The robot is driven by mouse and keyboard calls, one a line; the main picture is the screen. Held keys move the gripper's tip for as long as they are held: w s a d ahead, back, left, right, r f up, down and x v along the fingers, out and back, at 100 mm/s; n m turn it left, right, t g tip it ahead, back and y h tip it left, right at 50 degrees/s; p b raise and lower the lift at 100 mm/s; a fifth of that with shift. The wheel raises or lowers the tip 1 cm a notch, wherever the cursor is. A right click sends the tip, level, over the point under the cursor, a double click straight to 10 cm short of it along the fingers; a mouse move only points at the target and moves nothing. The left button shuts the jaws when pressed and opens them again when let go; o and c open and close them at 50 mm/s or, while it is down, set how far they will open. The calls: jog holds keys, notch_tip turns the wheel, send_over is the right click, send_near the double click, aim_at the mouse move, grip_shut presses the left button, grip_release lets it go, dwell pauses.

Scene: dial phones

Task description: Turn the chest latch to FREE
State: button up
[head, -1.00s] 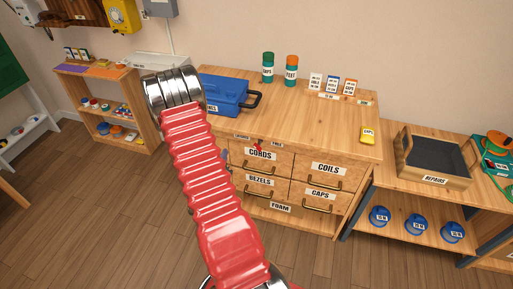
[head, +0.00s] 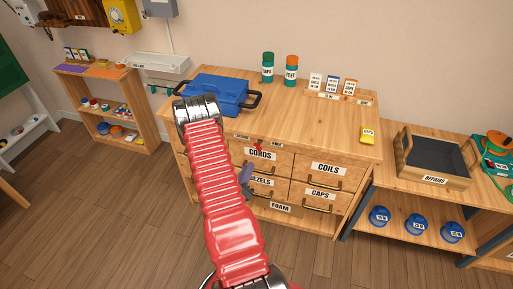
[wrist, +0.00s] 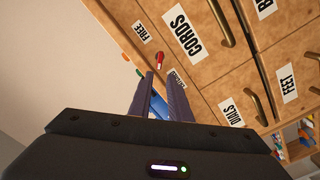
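The wooden drawer chest (head: 310,120) stands in the middle of the head view. Its small red latch (head: 258,147) sits on the front's top rail, between a LOCKED label (head: 242,136) and a FREE label (head: 277,143). In the wrist view the latch (wrist: 159,58) is just beyond the fingertips, with FREE (wrist: 146,32) above it and LOCKED (wrist: 175,78) partly hidden by a finger. I cannot tell which label it points to. My gripper (wrist: 161,77) is open, fingers apart, not touching the latch. In the head view my gripper (head: 246,175) is mostly hidden behind my red arm.
The CORDS drawer (head: 260,155) is just below the latch, its handle sticking out. A blue toolbox (head: 217,90) stands on the chest's left end. Two bottles stand at the back of the top. A REPAIRS tray (head: 433,178) sits on the right bench. The floor in front is clear.

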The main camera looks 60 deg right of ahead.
aim_at(256, 148)
jog(key=d, duration=0.4)
jog(key=w+d, duration=0.1)
jog(key=d, duration=0.4)
jog(key=w+d, duration=0.1)
jog(key=d, duration=0.3)
jog(key=shift+d, duration=0.2)
jog(key=shift+c, duration=0.4)
grip_shut()
